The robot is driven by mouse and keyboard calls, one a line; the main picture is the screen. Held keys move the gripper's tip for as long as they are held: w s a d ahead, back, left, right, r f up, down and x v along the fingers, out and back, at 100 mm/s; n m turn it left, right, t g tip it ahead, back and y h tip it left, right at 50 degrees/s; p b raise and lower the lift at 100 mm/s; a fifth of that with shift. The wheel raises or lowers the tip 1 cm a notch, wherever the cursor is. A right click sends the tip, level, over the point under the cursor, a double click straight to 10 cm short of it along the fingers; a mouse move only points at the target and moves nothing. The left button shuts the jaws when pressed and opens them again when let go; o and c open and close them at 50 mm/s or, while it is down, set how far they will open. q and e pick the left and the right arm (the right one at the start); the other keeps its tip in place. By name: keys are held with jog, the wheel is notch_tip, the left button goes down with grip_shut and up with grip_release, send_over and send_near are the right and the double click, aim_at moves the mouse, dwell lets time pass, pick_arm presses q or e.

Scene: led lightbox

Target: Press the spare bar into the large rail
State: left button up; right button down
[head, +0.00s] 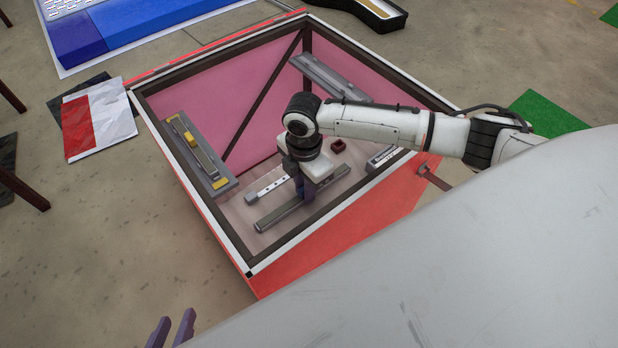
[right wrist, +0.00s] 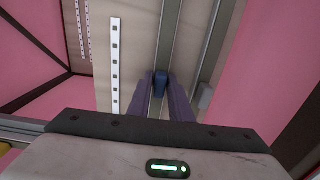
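In the head view my right gripper (head: 303,189) reaches down into the lightbox at its near side, over a long grey rail (head: 275,217). In the right wrist view the fingers of this gripper (right wrist: 160,80) close on a small blue piece (right wrist: 160,84) above the grey rail (right wrist: 172,35). What the blue piece is attached to is hidden. A white bar with a row of dark dots (right wrist: 115,65) lies beside the rail; it also shows in the head view (head: 268,188), apart from the rail. Which bar is the spare is unclear. My left gripper (head: 172,332) is open and empty, outside the box.
The lightbox has a dark frame (head: 186,205) and pink inside. A grey tray with yellow pieces (head: 222,184) stands at its left, another grey rail (head: 330,78) at the back. A small dark red box (head: 338,146) sits right of the gripper.

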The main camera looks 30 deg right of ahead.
jog(key=c, duration=2.3)
grip_release()
grip_shut()
jog(key=shift+r+p, duration=1)
jog(key=shift+p, duration=0.3)
